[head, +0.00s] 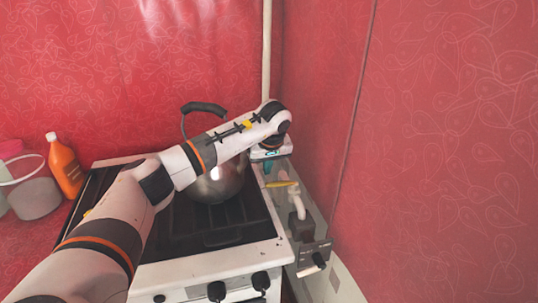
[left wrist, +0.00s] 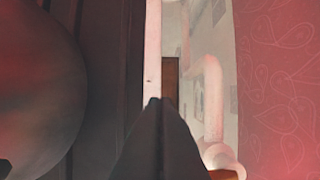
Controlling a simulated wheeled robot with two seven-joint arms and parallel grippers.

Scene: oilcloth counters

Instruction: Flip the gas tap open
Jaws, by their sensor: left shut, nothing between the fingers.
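The gas tap's yellow lever (head: 282,184) lies roughly level in the narrow gap to the right of the stove, by a pale bent pipe (head: 297,203). My left gripper (head: 269,167) points down just beyond the lever, near the stove's right edge; its tips are hard to make out in the head view. In the left wrist view its dark fingers (left wrist: 160,102) are together and empty. There a pale pipe (left wrist: 213,100) stands to their right, with an orange-brown bit at the bottom edge. I cannot tell whether the fingers touch the lever. My right gripper is out of view.
A kettle (head: 215,187) stands on the stove (head: 206,253), partly behind my left arm, and its side fills the left of the wrist view. The red wall (head: 440,150) closes in on the right. An orange bottle (head: 64,166) stands at the far left.

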